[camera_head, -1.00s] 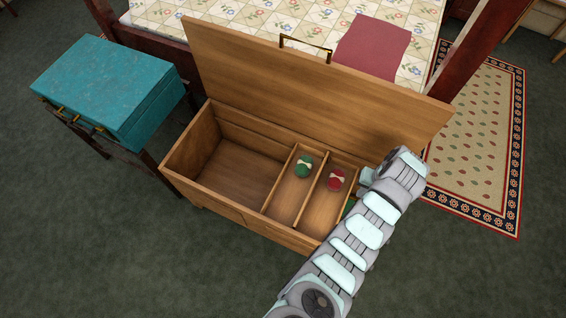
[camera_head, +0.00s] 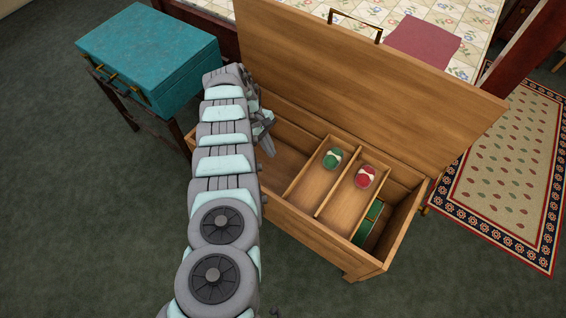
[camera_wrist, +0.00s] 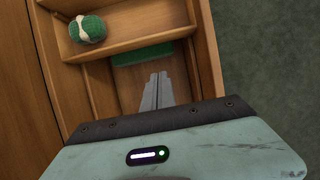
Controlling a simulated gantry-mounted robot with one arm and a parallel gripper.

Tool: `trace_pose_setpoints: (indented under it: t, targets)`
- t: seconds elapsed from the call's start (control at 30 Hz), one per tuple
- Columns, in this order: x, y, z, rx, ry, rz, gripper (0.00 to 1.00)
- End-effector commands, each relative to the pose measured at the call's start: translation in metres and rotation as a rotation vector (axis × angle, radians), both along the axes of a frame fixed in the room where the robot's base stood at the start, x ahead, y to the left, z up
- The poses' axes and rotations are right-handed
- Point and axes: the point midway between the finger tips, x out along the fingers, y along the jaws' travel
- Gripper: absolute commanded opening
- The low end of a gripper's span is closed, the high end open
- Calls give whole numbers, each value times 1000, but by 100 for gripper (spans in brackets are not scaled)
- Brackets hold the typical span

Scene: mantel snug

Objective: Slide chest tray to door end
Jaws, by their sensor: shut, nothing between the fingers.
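The open wooden chest (camera_head: 398,232) stands in the middle of the head view. Inside it sits a wooden tray (camera_head: 318,205) with a divider. A green ball with a pale band (camera_head: 332,158) and a red one (camera_head: 366,177) lie in separate tray compartments. My gripper (camera_head: 266,142) is at the chest's left part, left of the tray, partly hidden by my arm. In the wrist view its fingers (camera_wrist: 158,92) are shut and empty, pointing down into the chest beside the tray. I cannot tell whether they touch the tray. The green ball also shows there (camera_wrist: 87,28).
Green items (camera_head: 368,226) lie in the chest's right end beside the tray. The raised lid (camera_head: 370,85) stands behind. A teal case (camera_head: 150,55) on a dark stand is at left. A patterned rug (camera_head: 505,165) lies right. Dark carpet lies in front.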

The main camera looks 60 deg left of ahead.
Motion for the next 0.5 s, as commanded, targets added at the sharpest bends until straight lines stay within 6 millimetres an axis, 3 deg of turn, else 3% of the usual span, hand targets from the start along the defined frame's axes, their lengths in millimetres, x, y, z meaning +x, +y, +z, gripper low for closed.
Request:
trace_pose_setpoints:
  t: [0.27, 0.5]
  targets:
    - [6, -12, -36, 2, 0, -4, 0]
    - [13, -31, -87, 0, 2, -5, 0]
